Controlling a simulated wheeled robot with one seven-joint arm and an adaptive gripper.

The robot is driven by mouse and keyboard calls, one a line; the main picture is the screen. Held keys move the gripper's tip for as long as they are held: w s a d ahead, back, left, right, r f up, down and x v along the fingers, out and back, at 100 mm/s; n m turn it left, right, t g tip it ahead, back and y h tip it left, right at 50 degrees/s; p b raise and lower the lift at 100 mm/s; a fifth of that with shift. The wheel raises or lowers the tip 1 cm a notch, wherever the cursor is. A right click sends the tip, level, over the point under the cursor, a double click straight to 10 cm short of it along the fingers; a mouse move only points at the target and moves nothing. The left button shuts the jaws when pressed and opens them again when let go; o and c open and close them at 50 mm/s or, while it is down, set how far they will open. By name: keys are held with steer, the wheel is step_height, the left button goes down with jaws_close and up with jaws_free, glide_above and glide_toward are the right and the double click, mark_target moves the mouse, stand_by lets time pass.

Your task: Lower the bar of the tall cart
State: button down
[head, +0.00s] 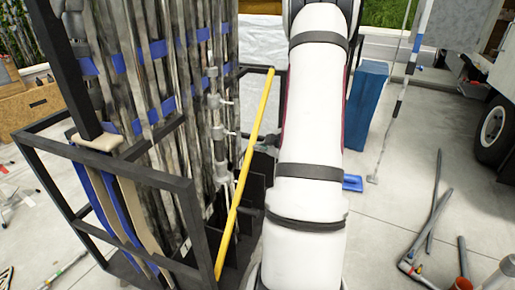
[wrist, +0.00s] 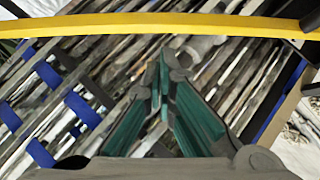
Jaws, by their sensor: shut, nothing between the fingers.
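The tall cart is a dark metal frame (head: 115,158) on the left of the head view, loaded with long upright grey poles (head: 150,70). Its yellow bar (head: 244,170) slants across the cart's open right side, from upper right down to the lower middle. In the wrist view the yellow bar (wrist: 130,23) crosses the top of the picture, just past the tips of my gripper (wrist: 168,68). The green-padded fingers are closed together and empty, pointing toward the bar and poles. A gap shows between tips and bar. In the head view my arm hides most of the gripper.
Blue straps (head: 118,64) bind the poles. A blue box (head: 365,105) stands right of my arm. Loose pipes (head: 432,225) lie on the concrete floor at right, near a vehicle wheel (head: 494,128). The floor between box and pipes is mostly clear.

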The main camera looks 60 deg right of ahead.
mark_target(250, 148)
steer(key=x, duration=0.8)
steer(key=shift+w+f+b, duration=0.15)
steer(key=shift+f+b, duration=0.05)
steer(key=shift+b, duration=0.15)
steer(key=shift+d+f, duration=0.1)
steer(key=shift+d, duration=0.05)
